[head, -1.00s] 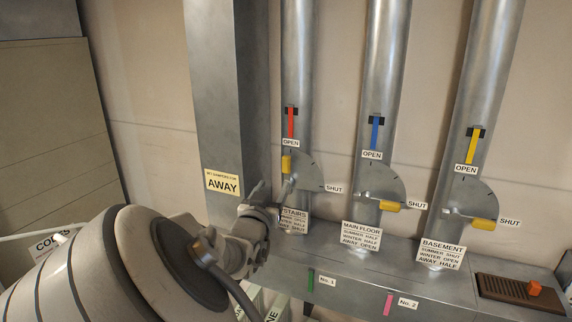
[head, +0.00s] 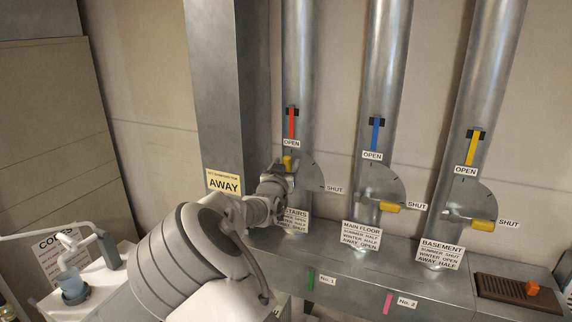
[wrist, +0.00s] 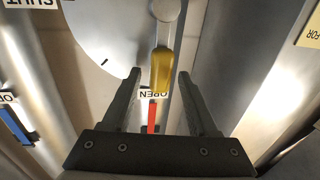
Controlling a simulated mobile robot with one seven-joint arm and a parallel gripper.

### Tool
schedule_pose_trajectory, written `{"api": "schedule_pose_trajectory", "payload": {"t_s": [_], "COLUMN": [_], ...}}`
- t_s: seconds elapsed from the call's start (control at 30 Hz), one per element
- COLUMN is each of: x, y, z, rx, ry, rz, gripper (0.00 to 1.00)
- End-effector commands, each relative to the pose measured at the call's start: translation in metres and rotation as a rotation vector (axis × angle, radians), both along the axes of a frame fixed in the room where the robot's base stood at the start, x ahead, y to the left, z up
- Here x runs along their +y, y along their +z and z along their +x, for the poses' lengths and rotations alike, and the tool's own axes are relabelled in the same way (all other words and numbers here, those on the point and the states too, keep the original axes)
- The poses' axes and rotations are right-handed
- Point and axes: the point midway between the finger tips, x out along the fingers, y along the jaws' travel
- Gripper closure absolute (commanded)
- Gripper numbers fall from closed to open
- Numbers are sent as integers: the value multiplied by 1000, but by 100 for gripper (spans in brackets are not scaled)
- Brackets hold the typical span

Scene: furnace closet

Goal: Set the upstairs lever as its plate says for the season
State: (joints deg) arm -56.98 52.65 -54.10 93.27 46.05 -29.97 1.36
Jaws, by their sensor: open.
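The upstairs lever has a yellow grip (head: 288,164) that points up at its OPEN label, below the red tab. Its plate (head: 296,221) is partly covered by my arm; the bottom line seems to end in SHUT. A yellow sign (head: 224,182) on the grey duct reads AWAY. My gripper (head: 279,172) is at the upstairs dial. In the wrist view my open gripper (wrist: 159,76) has a finger on each side of the yellow grip (wrist: 160,70), with visible gaps on both sides.
The main floor lever (head: 390,206) and basement lever (head: 480,222) both point right towards SHUT, to the right of my arm. A ledge (head: 345,268) runs below the pipes. A brown block with an orange knob (head: 532,288) sits at its right end.

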Motion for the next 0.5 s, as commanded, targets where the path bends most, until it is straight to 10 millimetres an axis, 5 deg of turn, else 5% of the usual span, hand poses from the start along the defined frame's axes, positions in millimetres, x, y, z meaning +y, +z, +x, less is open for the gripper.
{"api": "schedule_pose_trajectory", "payload": {"t_s": [0.23, 0.5], "x": [0, 0], "y": [0, 0], "z": [0, 0], "rx": [0, 0], "ry": [0, 0], "rz": [0, 0], "gripper": [40, 89]}}
